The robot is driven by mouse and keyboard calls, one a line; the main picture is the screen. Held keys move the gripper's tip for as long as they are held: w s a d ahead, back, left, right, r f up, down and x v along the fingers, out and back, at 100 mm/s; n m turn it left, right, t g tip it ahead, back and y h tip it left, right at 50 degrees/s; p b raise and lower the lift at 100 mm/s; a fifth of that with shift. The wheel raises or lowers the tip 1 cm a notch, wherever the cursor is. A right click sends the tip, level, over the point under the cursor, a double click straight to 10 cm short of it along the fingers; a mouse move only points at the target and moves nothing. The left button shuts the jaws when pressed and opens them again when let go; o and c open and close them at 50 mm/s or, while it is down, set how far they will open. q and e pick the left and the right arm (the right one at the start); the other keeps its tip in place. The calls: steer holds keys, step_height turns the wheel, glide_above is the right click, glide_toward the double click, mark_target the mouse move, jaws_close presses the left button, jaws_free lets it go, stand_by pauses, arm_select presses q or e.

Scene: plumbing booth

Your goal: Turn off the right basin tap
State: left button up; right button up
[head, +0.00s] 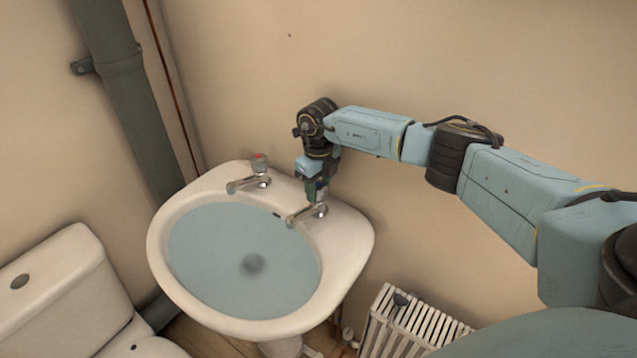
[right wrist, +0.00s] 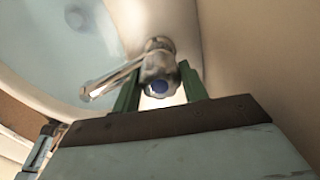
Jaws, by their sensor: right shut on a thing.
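The right basin tap (head: 306,214) is chrome and stands on the right side of the white basin's (head: 345,240) back ledge. In the right wrist view its handle (right wrist: 158,87) has a blue centre, and its spout (right wrist: 108,84) points left over the basin. My right gripper (head: 317,192) reaches down on the tap from above. Its green fingers (right wrist: 160,90) are on either side of the handle, shut on it. The tap's top is partly hidden by the gripper in the head view. My left gripper is not in view.
The left tap (head: 257,172) with a red top stands on the same ledge. Water (head: 235,250) fills the basin bowl. A toilet (head: 60,285) is at left, a grey pipe (head: 120,80) runs up the wall, and a white radiator (head: 410,325) is below right.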

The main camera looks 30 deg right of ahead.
mark_target(318, 185)
steer(key=shift+m, duration=0.7)
steer(key=o, duration=1)
step_height(318, 185, up, 14)
steer(key=shift+f+p, duration=0.25)
steer(key=shift+p, duration=0.15)
